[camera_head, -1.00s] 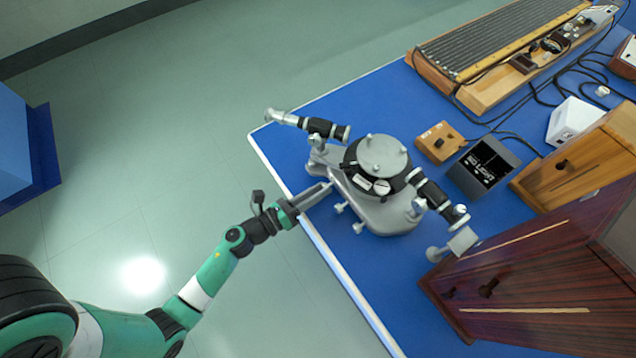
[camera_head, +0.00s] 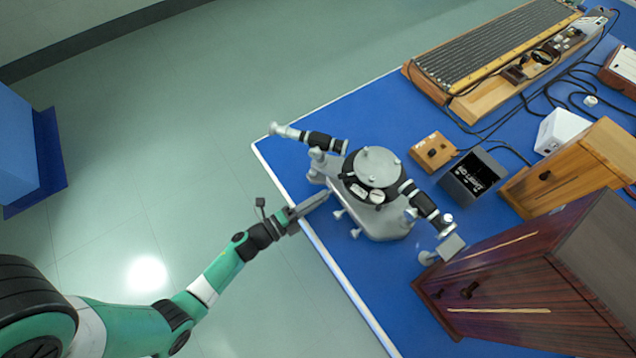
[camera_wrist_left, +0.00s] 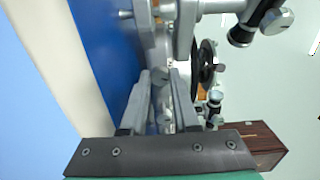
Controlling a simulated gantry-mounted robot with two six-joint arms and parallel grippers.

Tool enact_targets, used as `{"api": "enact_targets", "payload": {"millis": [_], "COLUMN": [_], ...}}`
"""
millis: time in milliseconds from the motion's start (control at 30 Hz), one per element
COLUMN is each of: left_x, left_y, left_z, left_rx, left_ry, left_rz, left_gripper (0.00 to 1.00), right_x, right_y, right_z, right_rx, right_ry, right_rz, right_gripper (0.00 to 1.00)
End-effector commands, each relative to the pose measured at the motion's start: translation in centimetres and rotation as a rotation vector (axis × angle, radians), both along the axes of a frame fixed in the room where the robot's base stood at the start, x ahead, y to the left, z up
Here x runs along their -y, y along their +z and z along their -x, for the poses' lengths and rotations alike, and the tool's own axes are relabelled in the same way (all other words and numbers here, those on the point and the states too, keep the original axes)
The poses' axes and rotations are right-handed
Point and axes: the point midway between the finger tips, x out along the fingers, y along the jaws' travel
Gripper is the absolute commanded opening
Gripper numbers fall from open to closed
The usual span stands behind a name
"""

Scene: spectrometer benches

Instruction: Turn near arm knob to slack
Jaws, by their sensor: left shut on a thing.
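The grey spectrometer (camera_head: 378,220) stands near the edge of the blue bench, with a round table on top and two black-and-silver tubes. My left gripper (camera_head: 324,193) reaches over the bench edge to the near side of its base. In the left wrist view, my left gripper's fingers (camera_wrist_left: 163,82) are closed around a small grey knob (camera_wrist_left: 160,75) on the spectrometer. In the head view the knob is hidden at the fingertips. My right gripper is not in view.
Dark red wooden box (camera_head: 530,270) stands right of the spectrometer. A small wooden box with a switch (camera_head: 433,151), a black box (camera_head: 472,177) and a lighter wooden cabinet (camera_head: 575,165) stand behind.

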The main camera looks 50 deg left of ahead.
Motion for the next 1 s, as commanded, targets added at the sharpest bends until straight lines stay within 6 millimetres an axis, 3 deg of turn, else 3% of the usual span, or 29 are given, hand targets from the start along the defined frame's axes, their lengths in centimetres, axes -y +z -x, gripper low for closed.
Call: {"api": "enact_targets", "payload": {"millis": [400,1000], "left_x": [0.0,0.01], "left_y": [0.13,0.05], "left_z": [-0.04,-0.02], "left_rx": [-0.015,-0.018], "left_ry": [-0.001,-0.001], "left_rz": [0.23,0.271], "left_gripper": [0.0,0.0], "right_x": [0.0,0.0], "right_y": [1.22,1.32], "right_z": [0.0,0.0], "right_rx": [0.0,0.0], "right_ry": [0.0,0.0], "right_rz": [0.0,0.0], "right_gripper": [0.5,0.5]}}
